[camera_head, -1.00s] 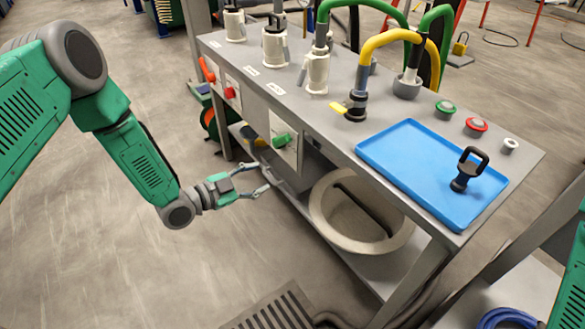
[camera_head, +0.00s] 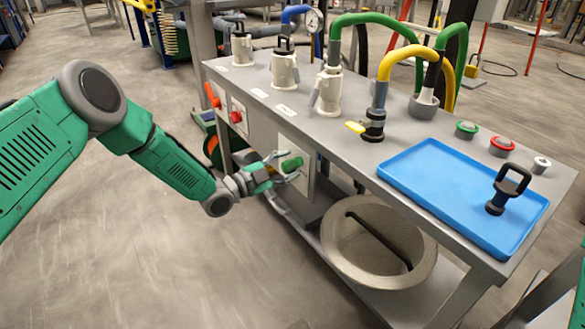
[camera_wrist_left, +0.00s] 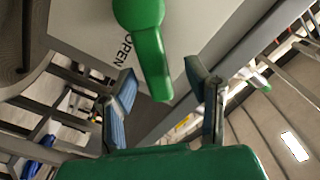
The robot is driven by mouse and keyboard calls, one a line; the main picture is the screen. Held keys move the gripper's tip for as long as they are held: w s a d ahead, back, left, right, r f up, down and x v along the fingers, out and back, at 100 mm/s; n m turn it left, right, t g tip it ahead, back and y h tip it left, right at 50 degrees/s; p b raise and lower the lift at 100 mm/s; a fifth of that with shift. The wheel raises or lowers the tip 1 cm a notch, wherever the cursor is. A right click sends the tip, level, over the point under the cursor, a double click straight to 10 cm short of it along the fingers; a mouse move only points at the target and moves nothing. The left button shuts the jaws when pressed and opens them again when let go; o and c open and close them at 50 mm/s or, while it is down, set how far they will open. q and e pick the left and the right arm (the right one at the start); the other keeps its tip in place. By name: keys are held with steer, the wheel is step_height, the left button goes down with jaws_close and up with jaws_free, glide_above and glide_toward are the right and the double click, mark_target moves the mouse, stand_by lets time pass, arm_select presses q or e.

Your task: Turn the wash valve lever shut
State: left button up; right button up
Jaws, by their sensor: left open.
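The green valve lever (camera_head: 291,165) is on a white plate on the bench's front panel. I cannot tell whether anything touches. My right gripper is out of view; only a bit of green arm shows at the right edge.
An orange-red lever (camera_head: 212,95) and a red knob (camera_head: 236,117) are on the panel farther left. A round tub (camera_head: 420,262) stands on the shelf below.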

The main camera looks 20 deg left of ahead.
arm_select(q)
steer(key=shift+w+d+r, duration=0.1)
steer(key=shift+w+d, duration=0.15)
steer(key=shift+d, duration=0.25)
steer(key=shift+w+d+r, duration=0.1)
steer(key=shift+w+d, duration=0.1)
steer(key=shift+d, duration=0.6)
steer(key=shift+a, duration=0.15)
steer(key=shift+a+f, duration=0.1)
steer(key=shift+a, duration=0.3)
jaws_close()
steer(key=shift+a, duration=0.1)
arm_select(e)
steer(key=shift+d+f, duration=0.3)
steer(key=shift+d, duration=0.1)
